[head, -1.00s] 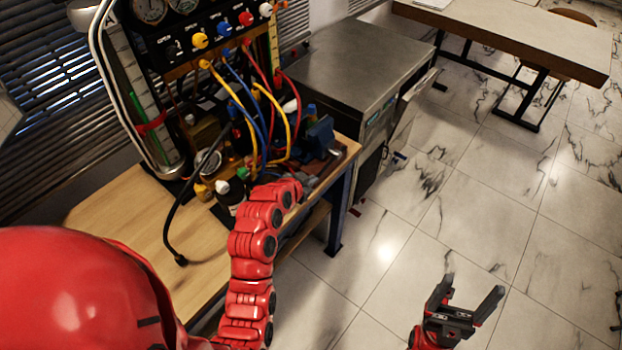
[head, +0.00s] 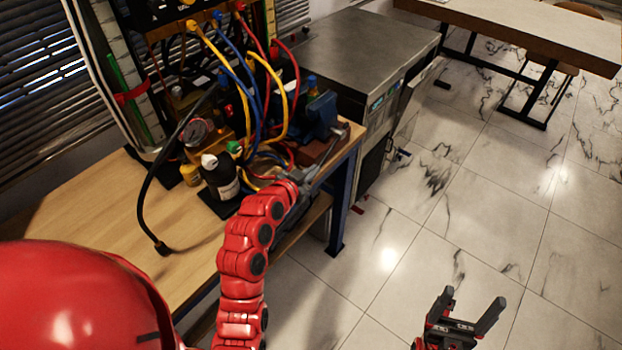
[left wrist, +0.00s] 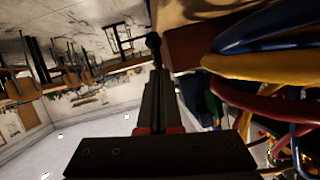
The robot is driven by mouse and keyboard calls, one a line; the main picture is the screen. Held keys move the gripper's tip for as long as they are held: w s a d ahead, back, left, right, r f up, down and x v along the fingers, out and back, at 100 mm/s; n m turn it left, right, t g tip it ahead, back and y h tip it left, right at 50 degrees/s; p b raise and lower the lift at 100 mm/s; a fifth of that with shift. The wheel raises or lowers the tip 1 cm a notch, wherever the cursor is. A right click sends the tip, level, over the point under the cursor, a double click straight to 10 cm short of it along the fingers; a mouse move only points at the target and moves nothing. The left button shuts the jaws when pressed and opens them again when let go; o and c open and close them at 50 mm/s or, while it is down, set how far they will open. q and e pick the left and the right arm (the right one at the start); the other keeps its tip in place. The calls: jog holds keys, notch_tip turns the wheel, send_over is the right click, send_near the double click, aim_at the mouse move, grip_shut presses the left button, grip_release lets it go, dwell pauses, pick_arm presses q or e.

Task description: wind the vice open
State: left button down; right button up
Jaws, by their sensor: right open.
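The blue vice (head: 320,114) stands at the right end of the wooden bench, on a reddish-brown block. A small grey bar end shows at its front right. My left gripper (head: 310,172) is grey, just in front of and below the vice, at the bench's front edge. My right gripper (head: 465,318) is open and empty above the floor at the lower right.
Yellow, blue and red hoses (head: 262,95) hang from the gauge panel close to the vice's left. A black bottle (head: 219,177) and a loose black hose stand left of my left gripper. A metal cabinet (head: 355,48) is behind the vice.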

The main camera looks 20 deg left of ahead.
pick_arm(q)
jog(key=shift+w+d+f+b, duration=0.1)
jog(key=shift+w+f+b, duration=0.05)
jog(key=shift+f+b, duration=0.35)
jog(key=shift+w+f+b, duration=0.15)
jog(key=shift+f+b, duration=0.3)
